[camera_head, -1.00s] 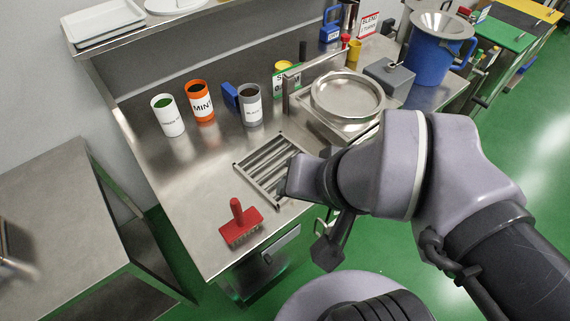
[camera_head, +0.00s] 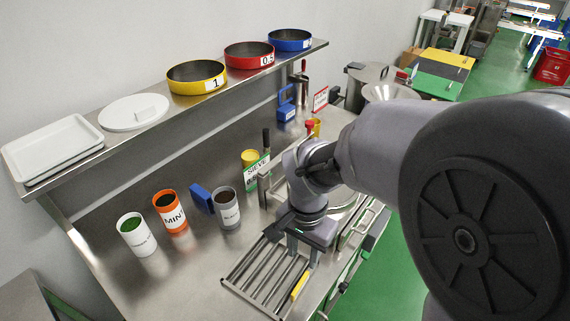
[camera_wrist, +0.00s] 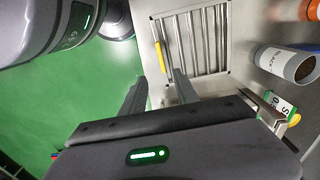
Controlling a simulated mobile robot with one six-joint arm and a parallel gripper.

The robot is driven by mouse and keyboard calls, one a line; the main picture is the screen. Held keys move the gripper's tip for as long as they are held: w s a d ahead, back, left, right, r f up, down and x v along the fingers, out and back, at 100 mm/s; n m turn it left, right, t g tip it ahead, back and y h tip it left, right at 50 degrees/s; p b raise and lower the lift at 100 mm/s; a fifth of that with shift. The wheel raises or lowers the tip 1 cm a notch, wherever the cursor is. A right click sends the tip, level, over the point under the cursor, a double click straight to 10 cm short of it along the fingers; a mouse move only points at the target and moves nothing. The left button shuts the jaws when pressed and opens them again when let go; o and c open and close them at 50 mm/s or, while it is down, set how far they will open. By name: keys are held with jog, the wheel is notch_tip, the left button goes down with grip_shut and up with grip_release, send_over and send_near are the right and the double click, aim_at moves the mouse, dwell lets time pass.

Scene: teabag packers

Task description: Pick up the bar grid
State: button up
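The bar grid (camera_head: 262,279) is a flat metal frame with several parallel bars and a yellow strip (camera_head: 300,286) along one side. It lies on the steel bench near the front edge. My gripper (camera_head: 304,256) is above its right end, pointing down. In the wrist view the grid (camera_wrist: 191,44) is at the top middle, with the yellow strip (camera_wrist: 160,57) on its left side. The open fingers (camera_wrist: 159,76) appear there on either side of the strip's near end, with nothing clearly held. The exact height above the grid cannot be told.
White (camera_head: 137,238), orange (camera_head: 171,212) and grey (camera_head: 226,209) cups and a blue item (camera_head: 201,198) stand behind the grid. A green-and-white sign (camera_head: 257,174) stands near my wrist. A shelf with coloured sieves (camera_head: 197,79) runs above. Bench left of the grid looks clear.

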aim_at(301, 282)
jog(key=f+b, duration=0.2)
jog(key=f, duration=0.3)
jog(key=f+b, duration=0.2)
jog(key=f, duration=0.4)
jog(key=shift+s+d+f, duration=0.1)
jog(key=shift+s+f, duration=0.05)
jog(key=shift+s, duration=0.05)
jog(key=f+b, duration=0.1)
jog(key=f, duration=0.2)
jog(key=f+b, duration=0.1)
jog(key=shift+w+f+b, duration=0.3)
jog(key=shift+f+b, duration=0.05)
jog(key=shift+f, duration=0.05)
jog(key=shift+r, duration=0.15)
jog(key=shift+c, duration=0.8)
grip_shut()
